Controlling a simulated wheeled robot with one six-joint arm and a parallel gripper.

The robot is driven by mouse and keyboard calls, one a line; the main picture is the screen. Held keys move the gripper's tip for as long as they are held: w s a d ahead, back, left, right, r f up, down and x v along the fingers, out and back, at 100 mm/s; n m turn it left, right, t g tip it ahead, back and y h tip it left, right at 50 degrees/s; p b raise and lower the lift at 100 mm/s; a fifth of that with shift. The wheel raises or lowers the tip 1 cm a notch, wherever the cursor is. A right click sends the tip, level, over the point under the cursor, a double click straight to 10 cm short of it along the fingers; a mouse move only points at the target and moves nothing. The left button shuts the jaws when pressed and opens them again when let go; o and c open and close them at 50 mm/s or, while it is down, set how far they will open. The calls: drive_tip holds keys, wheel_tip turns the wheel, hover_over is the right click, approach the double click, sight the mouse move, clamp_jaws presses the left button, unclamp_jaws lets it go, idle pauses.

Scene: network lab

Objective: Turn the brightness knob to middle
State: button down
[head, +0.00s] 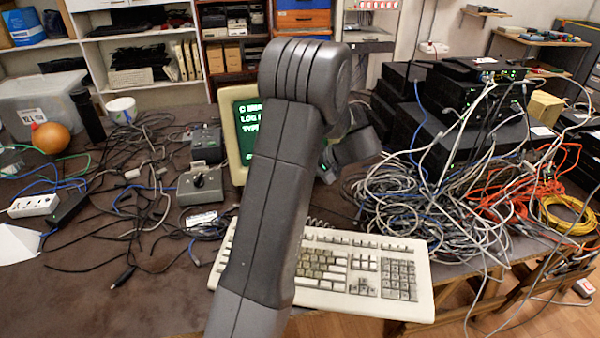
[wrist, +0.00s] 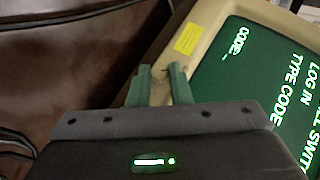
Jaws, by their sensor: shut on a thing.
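The head view does not show the fingertips.
A yellow label (wrist: 187,38) is on the bezel beside the fingers. A beige keyboard (head: 380,275) lies in front of the monitor. Tangled cables (head: 450,200) and black network boxes (head: 400,130) crowd the right. A joystick box (head: 200,187) and small grey device (head: 207,145) stand left of the monitor.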

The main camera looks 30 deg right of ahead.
drive_tip(key=m+t+y, duration=0.1)
drive_tip(key=f+m+t+y+b, duration=0.1)
drive_tip(key=m, duration=0.1)
drive_tip(key=shift+s+d, duration=0.15)
drive_tip(key=shift+f+m+t+y+b, duration=0.15)
drive_tip(key=shift+m+t+y+b, duration=0.65)
drive_tip(key=shift+m+t, duration=1.05)
drive_tip(key=c, duration=1.3)
unclamp_jaws()
drive_tip(key=shift+s, duration=0.15)
drive_tip(key=v, duration=1.3)
drive_tip(key=shift+s+d+f, duration=0.2)
drive_tip(key=shift+s, duration=0.05)
drive_tip(key=x, duration=1.4)
drive_tip(key=shift+r, duration=0.25)
